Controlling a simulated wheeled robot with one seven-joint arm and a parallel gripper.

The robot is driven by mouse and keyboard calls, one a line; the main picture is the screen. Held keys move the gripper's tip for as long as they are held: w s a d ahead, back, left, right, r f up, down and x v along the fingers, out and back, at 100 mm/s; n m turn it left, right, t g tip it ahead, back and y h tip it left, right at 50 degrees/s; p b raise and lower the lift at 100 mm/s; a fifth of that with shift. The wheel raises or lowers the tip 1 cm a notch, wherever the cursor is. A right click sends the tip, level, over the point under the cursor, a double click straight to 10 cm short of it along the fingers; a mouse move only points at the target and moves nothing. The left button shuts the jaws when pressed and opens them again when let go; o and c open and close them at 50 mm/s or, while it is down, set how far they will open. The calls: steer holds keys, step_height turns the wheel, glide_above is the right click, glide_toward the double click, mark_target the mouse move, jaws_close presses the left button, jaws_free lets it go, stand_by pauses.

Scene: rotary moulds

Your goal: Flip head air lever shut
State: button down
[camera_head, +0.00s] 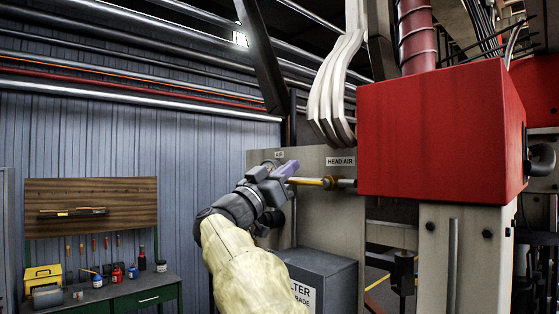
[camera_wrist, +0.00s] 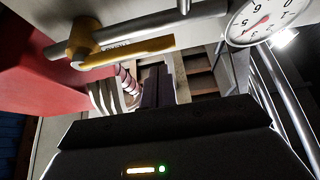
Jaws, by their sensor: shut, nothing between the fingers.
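The head air lever (camera_head: 310,181) is a yellow handle on a pipe valve, just below the HEAD AIR label (camera_head: 340,161). In the wrist view the yellow lever (camera_wrist: 135,49) extends from its brass valve body (camera_wrist: 83,38) roughly along the grey pipe (camera_wrist: 150,25), at a slight angle. My gripper (camera_head: 292,166) is beside the lever's free end in the head view, its purple fingers together. In the wrist view my gripper (camera_wrist: 158,82) shows shut and empty, with a visible gap to the lever. Whether it touches the lever cannot be told from the head view.
A round dial gauge (camera_wrist: 268,18) sits on the pipe near the lever. A large red housing (camera_head: 435,135) stands close on the right. A grey filter box (camera_head: 320,275) is below my arm. A workbench (camera_head: 115,292) with tools stands at the far left.

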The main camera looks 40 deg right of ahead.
steer(key=shift+d+f+g, duration=0.1)
steer(key=shift+f+g, duration=0.2)
steer(key=shift+f, duration=0.7)
